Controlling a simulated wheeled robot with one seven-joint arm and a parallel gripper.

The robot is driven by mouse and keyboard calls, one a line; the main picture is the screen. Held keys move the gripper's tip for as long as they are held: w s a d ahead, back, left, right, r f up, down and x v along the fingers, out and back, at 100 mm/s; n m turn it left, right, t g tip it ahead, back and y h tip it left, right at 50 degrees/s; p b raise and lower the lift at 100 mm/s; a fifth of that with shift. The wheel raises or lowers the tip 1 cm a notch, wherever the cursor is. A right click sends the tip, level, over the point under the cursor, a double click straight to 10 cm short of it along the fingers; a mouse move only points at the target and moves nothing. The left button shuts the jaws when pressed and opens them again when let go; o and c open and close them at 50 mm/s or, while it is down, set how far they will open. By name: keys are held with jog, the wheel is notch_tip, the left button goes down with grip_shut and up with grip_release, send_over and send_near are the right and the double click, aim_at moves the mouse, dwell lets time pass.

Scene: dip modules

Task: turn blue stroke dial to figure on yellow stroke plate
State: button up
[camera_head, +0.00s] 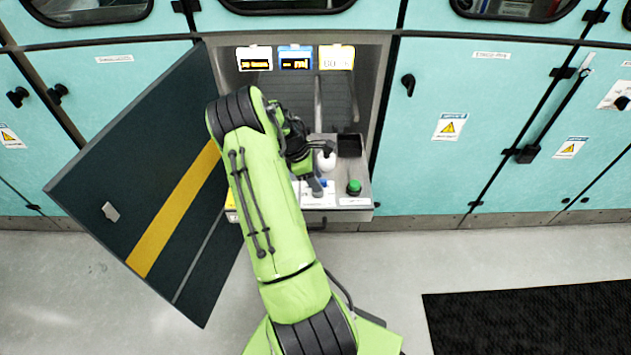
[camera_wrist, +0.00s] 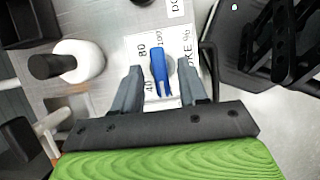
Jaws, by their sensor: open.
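The blue stroke dial (camera_wrist: 161,68) is a pointer-shaped knob on a white scale label (camera_wrist: 142,42) in the wrist view; 40, 80 and 100 can be read beside it. My gripper (camera_wrist: 160,75) is open, with one finger on each side of the dial; I cannot tell whether they touch it. In the head view the dial (camera_head: 318,187) is small and partly hidden by my gripper (camera_head: 312,178). The yellow-edged plate (camera_head: 337,57) hangs at the top of the open bay; its figure is too blurred to read.
A blue-edged plate (camera_head: 295,57) and a white-edged plate (camera_head: 254,58) hang beside it. The panel also holds a green button (camera_head: 354,187), a white knob with a black grip (camera_wrist: 78,62) and a black box (camera_head: 349,145). An open dark door (camera_head: 150,190) stands left.

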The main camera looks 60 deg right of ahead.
jog(key=shift+f, duration=0.15)
jog(key=shift+s, duration=0.1)
grip_shut()
